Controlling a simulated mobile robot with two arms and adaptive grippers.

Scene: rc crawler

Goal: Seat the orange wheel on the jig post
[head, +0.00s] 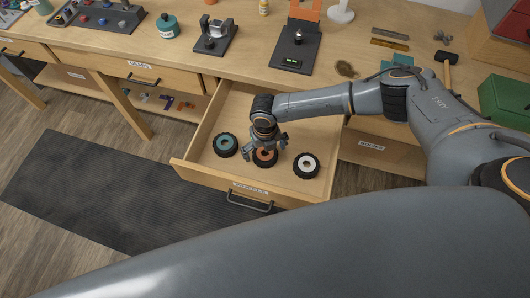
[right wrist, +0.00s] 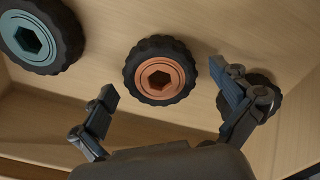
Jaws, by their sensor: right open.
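The orange wheel (head: 265,158), with a black tyre, lies flat in the open drawer between two other wheels. In the right wrist view the orange wheel (right wrist: 160,66) shows its hexagonal hole, between and slightly beyond the fingertips. My right gripper (head: 267,146) is open above it, pointing down, with the fingers (right wrist: 168,88) apart and nothing held. A dark fixture with a metal upright (head: 215,32) stands on the bench; I cannot tell whether this is the jig with the post. My left gripper is not in view.
A teal wheel (head: 226,144) and a white wheel (head: 306,165) lie left and right of the orange wheel. The drawer's front wall (head: 225,184) and sides surround them. A dark device with a green display (head: 297,52) stands on the bench behind. A mallet (head: 447,66) lies at right.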

